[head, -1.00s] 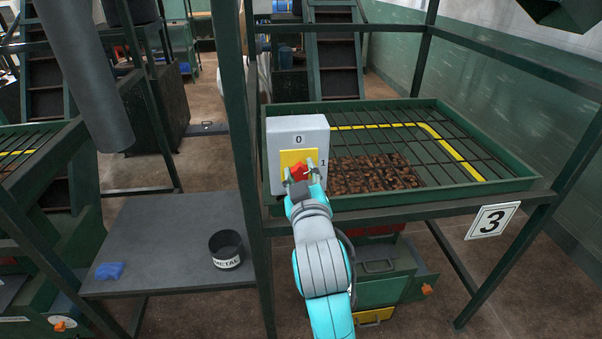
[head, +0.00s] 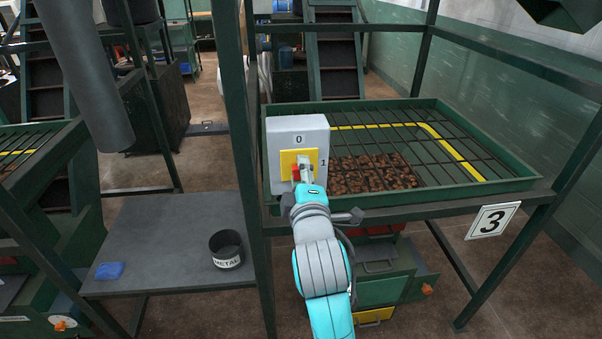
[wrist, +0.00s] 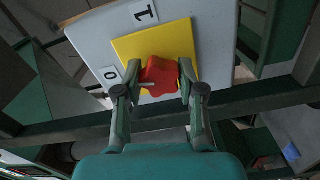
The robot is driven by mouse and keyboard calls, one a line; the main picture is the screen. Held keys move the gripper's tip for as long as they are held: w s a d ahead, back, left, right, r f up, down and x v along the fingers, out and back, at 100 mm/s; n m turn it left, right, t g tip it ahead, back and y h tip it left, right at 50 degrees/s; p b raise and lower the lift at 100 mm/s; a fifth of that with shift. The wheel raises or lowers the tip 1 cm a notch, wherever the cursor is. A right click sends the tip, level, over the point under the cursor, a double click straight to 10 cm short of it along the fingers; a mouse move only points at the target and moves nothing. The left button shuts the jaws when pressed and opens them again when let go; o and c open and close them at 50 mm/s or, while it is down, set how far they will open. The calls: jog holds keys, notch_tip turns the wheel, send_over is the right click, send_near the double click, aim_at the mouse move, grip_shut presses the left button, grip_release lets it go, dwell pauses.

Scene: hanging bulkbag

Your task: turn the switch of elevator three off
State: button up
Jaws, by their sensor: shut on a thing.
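The switch is a red knob (wrist: 160,77) on a yellow plate (head: 290,158) on the front of a grey box (head: 285,128). The box has a 0 label at its top and a 1 label at its right side. In the wrist view a white mark on the knob points to the side of the 0 label (wrist: 110,73), away from the 1 label (wrist: 143,12). My gripper (wrist: 162,92) is shut on the knob, one finger on each side. In the head view my gripper (head: 303,170) hides most of the knob.
The box is fixed at the front left of a green grated tray (head: 480,190) holding brown lumps. A sign with a 3 (head: 492,221) hangs on the frame. A grey table (head: 165,225) at left carries a METAL bin (head: 226,250) and a blue item (head: 109,271). Green posts stand close by.

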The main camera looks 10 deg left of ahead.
jog(key=shift+n, duration=1.3)
jog(key=o, duration=1.2)
jog(key=shift+c, duration=0.2)
jog(key=v, duration=1.2)
